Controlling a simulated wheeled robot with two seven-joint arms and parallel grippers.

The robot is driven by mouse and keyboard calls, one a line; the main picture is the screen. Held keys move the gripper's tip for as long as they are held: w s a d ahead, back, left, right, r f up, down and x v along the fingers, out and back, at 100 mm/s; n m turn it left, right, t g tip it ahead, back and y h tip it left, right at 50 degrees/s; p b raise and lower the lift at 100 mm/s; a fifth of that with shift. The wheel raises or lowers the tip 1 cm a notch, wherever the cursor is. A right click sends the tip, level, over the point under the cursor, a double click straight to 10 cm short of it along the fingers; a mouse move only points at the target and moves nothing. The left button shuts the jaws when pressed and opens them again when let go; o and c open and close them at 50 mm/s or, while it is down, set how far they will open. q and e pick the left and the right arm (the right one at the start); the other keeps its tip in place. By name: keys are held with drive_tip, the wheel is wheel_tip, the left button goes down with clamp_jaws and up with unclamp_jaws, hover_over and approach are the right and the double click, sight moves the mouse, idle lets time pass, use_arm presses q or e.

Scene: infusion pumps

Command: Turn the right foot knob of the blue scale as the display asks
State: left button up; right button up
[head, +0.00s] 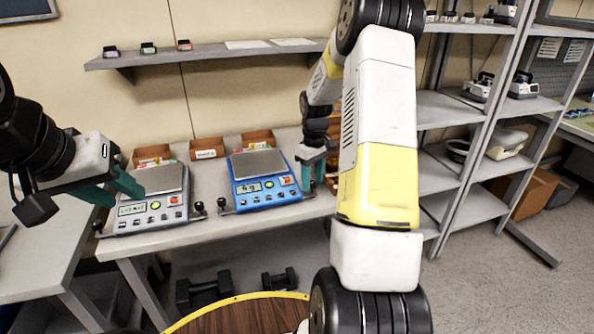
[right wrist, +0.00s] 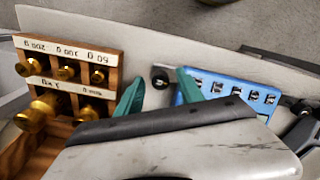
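The blue scale (head: 240,200) stands on the bench, with a grey pan, a lit display (head: 249,188) and a row of buttons. The display text is too small to read surely. In the right wrist view the blue scale (right wrist: 228,90) lies right of the fingers. A dark foot knob (right wrist: 160,78) beside it sits between the two teal fingertips of my right gripper (right wrist: 158,88), with gaps visible on both sides. In the head view my right gripper (head: 313,168) is at the scale's right side. My left gripper (head: 116,189) is open, over the grey scale's left side.
The grey scale (head: 165,217) stands left of the blue one, with its own foot knobs. Small cardboard bins (head: 207,148) line the wall behind. A wooden weight rack (right wrist: 20,150) with brass weights is left of my right gripper. A wall shelf (head: 215,54) runs above the bench.

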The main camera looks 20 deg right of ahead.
sight(313, 183)
wheel_tip(313, 183, up, 7)
drive_tip(key=shift+f, duration=0.2)
drive_tip(key=shift+r, duration=0.6)
drive_tip(key=shift+a+r, duration=0.1)
drive_tip(key=shift+r, duration=0.15)
drive_tip(key=s+a+r+m+t, duration=0.1)
drive_tip(key=s+a+r, duration=0.3)
drive_tip(key=r, duration=0.3)
drive_tip(key=s+a+r+m+t+y, duration=0.1)
drive_tip(key=s+a+r, duration=0.3)
drive_tip(key=s, duration=0.7)
drive_tip(key=s+a+r+m+t+y, duration=0.1)
drive_tip(key=s+a+r+t, duration=0.3)
drive_tip(key=s, duration=0.7)
drive_tip(key=shift+s+a+r+m, duration=0.15)
drive_tip(key=shift+a+r+m, duration=0.2)
drive_tip(key=shift+a+m, duration=0.55)
